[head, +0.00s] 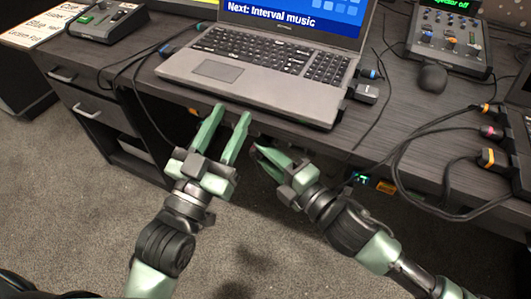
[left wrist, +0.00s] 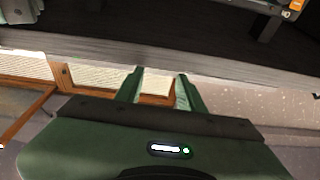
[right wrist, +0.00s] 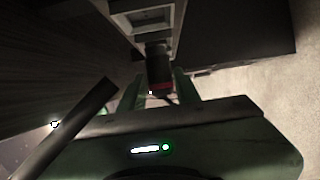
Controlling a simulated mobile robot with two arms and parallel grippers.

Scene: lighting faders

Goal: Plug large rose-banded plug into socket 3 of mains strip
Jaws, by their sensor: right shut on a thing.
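My right gripper (head: 262,158) is under the laptop's front edge, at the desk's front. In the right wrist view its fingers (right wrist: 159,86) are shut on a dark plug with a red or rose band (right wrist: 159,87). Just beyond the plug is a pale grey block with a square recess (right wrist: 143,18), perhaps a socket of the mains strip; I cannot tell whether the plug touches it.
A laptop (head: 270,60) stands on the dark desk (head: 320,138). Cables with orange- and pink-banded plugs (head: 490,132) run at the right. A fader console (head: 449,38) and a mouse (head: 432,78) stand at back right. Small lit parts (head: 385,187) show below the desk edge.

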